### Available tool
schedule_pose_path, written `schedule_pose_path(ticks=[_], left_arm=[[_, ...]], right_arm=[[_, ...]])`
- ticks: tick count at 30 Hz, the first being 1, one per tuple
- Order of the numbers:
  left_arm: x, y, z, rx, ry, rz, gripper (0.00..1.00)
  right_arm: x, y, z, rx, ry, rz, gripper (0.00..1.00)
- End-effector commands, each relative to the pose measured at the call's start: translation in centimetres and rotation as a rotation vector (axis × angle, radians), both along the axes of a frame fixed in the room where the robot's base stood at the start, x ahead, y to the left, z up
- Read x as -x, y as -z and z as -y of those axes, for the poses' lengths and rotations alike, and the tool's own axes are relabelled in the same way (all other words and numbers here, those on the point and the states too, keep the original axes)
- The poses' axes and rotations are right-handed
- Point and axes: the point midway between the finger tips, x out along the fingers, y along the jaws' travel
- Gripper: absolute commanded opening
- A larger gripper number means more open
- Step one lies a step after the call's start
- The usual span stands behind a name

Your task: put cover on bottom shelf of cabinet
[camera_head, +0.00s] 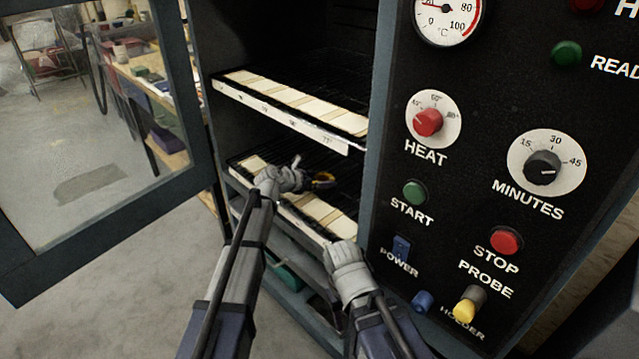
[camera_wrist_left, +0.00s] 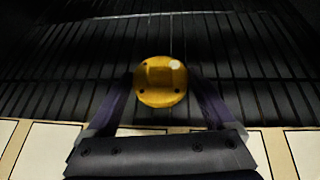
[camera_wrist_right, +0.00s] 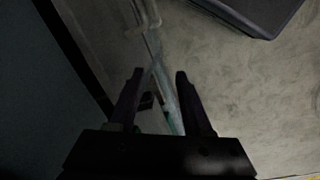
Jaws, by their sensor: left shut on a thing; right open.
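The cabinet (camera_head: 375,110) stands open with wire shelves inside. The upper shelf (camera_head: 292,112) and the bottom shelf (camera_head: 335,216) each have a pale labelled front strip. Whether the cover touches the wires I cannot tell. My right gripper (camera_wrist_right: 158,90) is open and empty, low in front of the cabinet.
The glass door (camera_head: 95,120) stands open at the left. The control panel (camera_head: 480,150), with knobs and buttons, fills the right side. Bare wire shelf surrounds the cover. Below the bottom shelf is a lower compartment with a green item (camera_head: 287,278).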

Motion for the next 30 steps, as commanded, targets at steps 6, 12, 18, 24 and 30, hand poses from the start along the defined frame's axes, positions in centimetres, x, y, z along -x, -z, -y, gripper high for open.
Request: schedule_pose_path(ticks=[6,12,18,24,30], left_arm=[[0.0,0.4,0.0,0.001,0.0,0.001,0.17],[0.0,0.2,0.0,0.0,0.0,0.0,1.0],[0.0,0.0,0.0,0.0,0.0,0.0,1.0],[1.9,-1.7,-1.4,-0.001,-0.002,0.001,1.0],[4.8,-3.8,-3.8,0.0,-0.002,0.0,1.0]], right_arm=[[0.0,0.4,0.0,0.001,0.0,0.0,0.5],[0.0,0.2,0.0,0.001,0.0,0.0,0.5],[0.0,0.0,0.0,0.0,0.0,0.0,0.5],[0.0,-1.7,0.0,-0.002,0.001,-0.001,0.5],[0.0,-3.8,-0.1,-0.006,0.002,-0.002,0.5]])
